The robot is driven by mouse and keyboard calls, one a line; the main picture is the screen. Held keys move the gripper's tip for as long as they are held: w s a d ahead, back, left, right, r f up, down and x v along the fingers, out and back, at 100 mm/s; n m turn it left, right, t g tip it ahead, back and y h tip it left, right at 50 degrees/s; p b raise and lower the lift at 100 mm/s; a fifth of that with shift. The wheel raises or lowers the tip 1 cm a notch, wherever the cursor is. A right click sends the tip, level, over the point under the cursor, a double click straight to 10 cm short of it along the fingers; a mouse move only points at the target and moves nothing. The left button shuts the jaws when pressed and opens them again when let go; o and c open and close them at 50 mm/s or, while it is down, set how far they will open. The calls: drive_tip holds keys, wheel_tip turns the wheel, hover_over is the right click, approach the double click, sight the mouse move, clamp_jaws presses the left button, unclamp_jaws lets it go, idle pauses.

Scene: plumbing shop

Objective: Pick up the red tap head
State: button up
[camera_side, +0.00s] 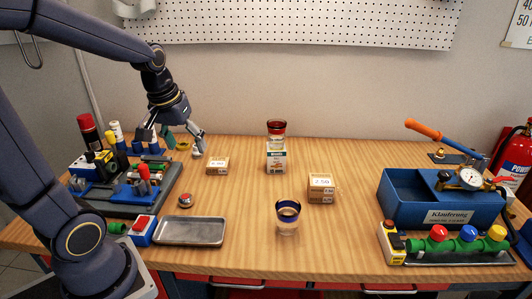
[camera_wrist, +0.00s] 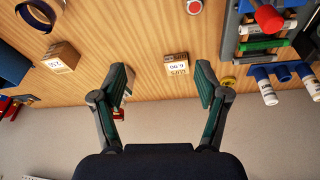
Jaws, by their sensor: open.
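A red tap head (camera_side: 438,233) sits at the left of a row of red, blue and yellow heads on a valve block at the front right in the side view. I cannot make it out in the wrist view. My gripper (camera_side: 174,140) is open and empty, above the back left of the table, far from the red head. In the wrist view my gripper (camera_wrist: 160,76) has its two fingers wide apart, with a small labelled carton (camera_wrist: 177,66) seen between them.
A blue test tub (camera_side: 446,206) stands behind the valve block. A larger carton (camera_side: 321,188), a blue-rimmed glass (camera_side: 287,217) and a red-topped jar (camera_side: 276,128) on a box stand mid-table. A metal tray (camera_side: 190,244) and tool rack (camera_side: 125,197) occupy the left.

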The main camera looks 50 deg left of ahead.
drive_tip(key=n+g, duration=0.2)
approach(185, 197)
drive_tip(key=f, duration=0.4)
drive_tip(key=shift+a+f, duration=0.2)
drive_tip(key=shift+a, duration=0.1)
drive_tip(key=f, duration=0.3)
drive_tip(key=w+f, duration=0.1)
drive_tip(key=f, duration=0.1)
drive_tip(key=shift+a+f, duration=0.3)
drive_tip(key=shift+a, duration=0.05)
drive_tip(key=c, duration=1.2)
drive_tip(key=shift+r, duration=0.1)
